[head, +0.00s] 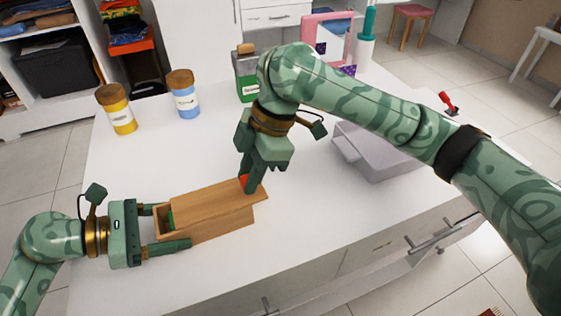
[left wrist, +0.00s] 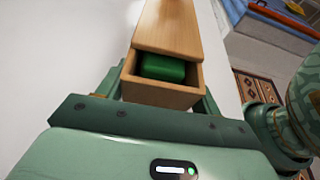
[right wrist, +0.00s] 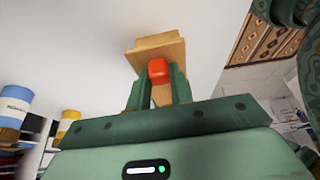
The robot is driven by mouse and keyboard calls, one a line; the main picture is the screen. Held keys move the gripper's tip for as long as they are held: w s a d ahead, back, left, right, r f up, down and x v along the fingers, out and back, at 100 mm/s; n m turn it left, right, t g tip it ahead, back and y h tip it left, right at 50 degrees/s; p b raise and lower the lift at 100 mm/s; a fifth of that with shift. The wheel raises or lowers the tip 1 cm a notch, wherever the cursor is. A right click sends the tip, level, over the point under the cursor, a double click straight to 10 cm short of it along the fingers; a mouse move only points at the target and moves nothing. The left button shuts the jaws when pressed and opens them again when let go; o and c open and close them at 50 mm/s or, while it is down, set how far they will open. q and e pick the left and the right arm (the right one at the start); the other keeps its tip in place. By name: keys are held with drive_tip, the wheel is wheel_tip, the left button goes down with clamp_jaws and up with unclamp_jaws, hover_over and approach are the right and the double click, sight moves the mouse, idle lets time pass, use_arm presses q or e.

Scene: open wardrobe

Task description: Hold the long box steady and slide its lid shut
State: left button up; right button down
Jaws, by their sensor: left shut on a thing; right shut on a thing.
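The long wooden box (head: 222,230) lies on the white table, its left end open from above. Its wooden lid (head: 205,206) covers most of the top and juts past the right end. A green item (left wrist: 163,67) shows inside the uncovered end. My left gripper (head: 172,228) is shut across the box's left end, a finger on each long side. My right gripper (head: 249,186) points down at the lid's right end, shut on its orange-red knob (right wrist: 159,70).
A yellow jar (head: 121,118), a blue jar (head: 187,103) and a green-labelled container (head: 247,88) stand behind. A grey case (head: 375,155) lies right of the box, partly behind my right arm. The table's front edge is close to the box; bare tabletop lies behind it.

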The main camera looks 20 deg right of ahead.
sight(224, 195)
drive_tip(key=shift+s+a, duration=0.15)
drive_tip(key=shift+a, duration=1.75)
drive_tip(key=c, duration=1.2)
unclamp_jaws()
drive_tip(key=shift+c, duration=0.2)
drive_tip(key=shift+r, duration=0.1)
drive_tip(key=v, duration=1.2)
